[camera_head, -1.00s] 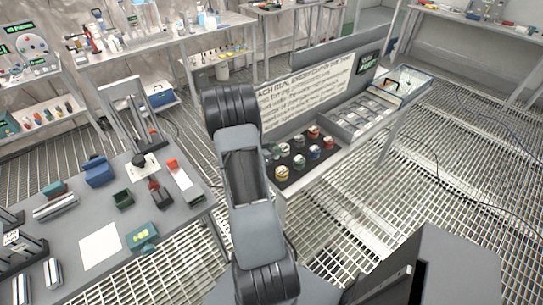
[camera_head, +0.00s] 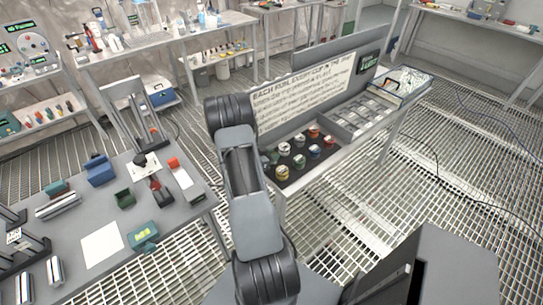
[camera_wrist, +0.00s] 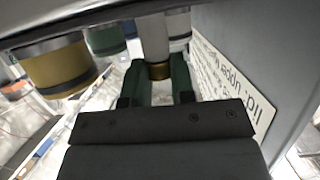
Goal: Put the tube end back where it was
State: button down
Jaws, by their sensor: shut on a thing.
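My gripper (camera_wrist: 160,85) shows in the wrist view with two green fingers shut on a pale grey tube end (camera_wrist: 153,38) with a brass band at its lower part. Beside it are a large brass-coloured cylinder (camera_wrist: 56,66) to the left, a green one (camera_wrist: 104,40) and a white one (camera_wrist: 180,30) close by on the right. In the head view my arm hides the gripper and the tube end. Several short coloured pieces stand on a black mat (camera_head: 312,170) at the near end of the long bench. I cannot tell whether the tube end touches anything.
A lettered panel (camera_head: 305,92) rises along the back of the bench, close to the right of my gripper in the wrist view. A compartment tray (camera_head: 352,133) and a clear case (camera_head: 404,84) are farther along. A cluttered grey table (camera_head: 75,218) stands at left.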

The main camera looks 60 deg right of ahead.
jog(key=shift+f, duration=0.2)
jog(key=c, duration=1)
grip_release()
jog(key=shift+r, duration=0.1)
jog(key=shift+o, duration=0.2)
